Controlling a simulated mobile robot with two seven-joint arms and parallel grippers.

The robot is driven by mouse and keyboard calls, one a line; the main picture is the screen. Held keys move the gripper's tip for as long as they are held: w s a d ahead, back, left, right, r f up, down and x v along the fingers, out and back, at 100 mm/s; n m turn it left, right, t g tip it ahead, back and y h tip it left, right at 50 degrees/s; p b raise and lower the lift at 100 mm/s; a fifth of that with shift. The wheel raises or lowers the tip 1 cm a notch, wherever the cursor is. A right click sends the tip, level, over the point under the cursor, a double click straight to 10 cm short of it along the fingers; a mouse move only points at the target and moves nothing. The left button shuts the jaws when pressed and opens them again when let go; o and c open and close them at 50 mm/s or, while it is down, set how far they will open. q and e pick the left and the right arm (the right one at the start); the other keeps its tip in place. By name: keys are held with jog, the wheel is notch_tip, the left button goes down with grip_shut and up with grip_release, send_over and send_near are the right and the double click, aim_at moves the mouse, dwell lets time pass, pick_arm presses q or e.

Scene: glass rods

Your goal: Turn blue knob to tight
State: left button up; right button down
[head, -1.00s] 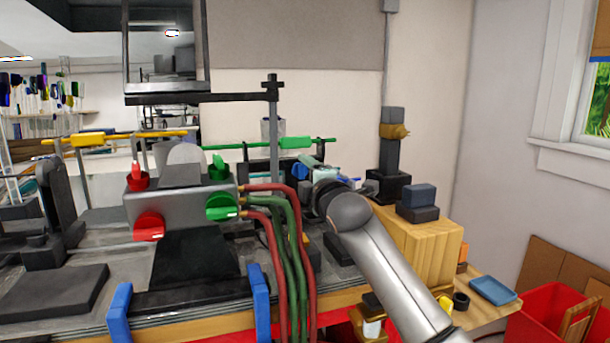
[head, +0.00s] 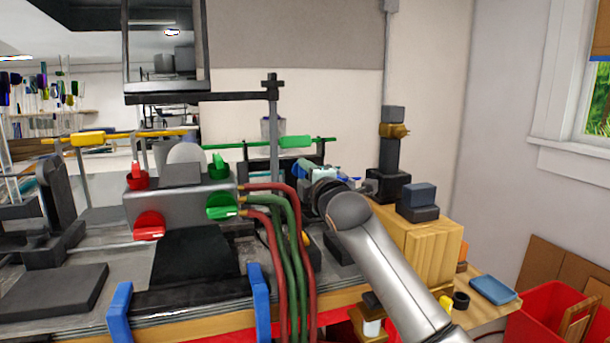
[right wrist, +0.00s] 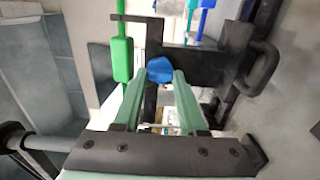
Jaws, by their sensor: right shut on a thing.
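The blue knob (right wrist: 160,70) shows in the right wrist view, between the tips of the two pale green fingers of my right gripper (right wrist: 159,78). The fingers are shut on it. In the head view my right gripper (head: 318,171) is at the far side of the workbench, right of the hoses. My left gripper is not in view.
A grey box with red (head: 149,225) and green knobs (head: 222,206) stands left of my right arm. Red and green hoses (head: 290,245) hang close to the arm. A green rod with a green handle (head: 296,141) is behind. A wooden block (head: 432,250) stands at right.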

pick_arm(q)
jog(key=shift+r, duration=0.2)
pick_arm(e)
jog(key=shift+r+m+p, duration=0.15)
jog(key=shift+m+p, duration=0.65)
jog(key=shift+p, duration=0.2)
jog(key=shift+m+p, duration=1.2)
jog(key=m+p, duration=0.3)
jog(key=m, duration=0.1)
jog(key=shift+m+p, duration=0.3)
jog(key=m+p, duration=0.3)
jog(key=m, duration=0.1)
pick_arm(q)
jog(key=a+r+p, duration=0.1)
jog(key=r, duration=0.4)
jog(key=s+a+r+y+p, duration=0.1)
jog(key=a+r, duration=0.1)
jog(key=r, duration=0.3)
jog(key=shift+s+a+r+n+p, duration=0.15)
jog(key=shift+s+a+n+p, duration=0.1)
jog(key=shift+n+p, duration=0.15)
pick_arm(e)
jog(key=shift+m, duration=2.7)
jog(key=shift+f, duration=0.2)
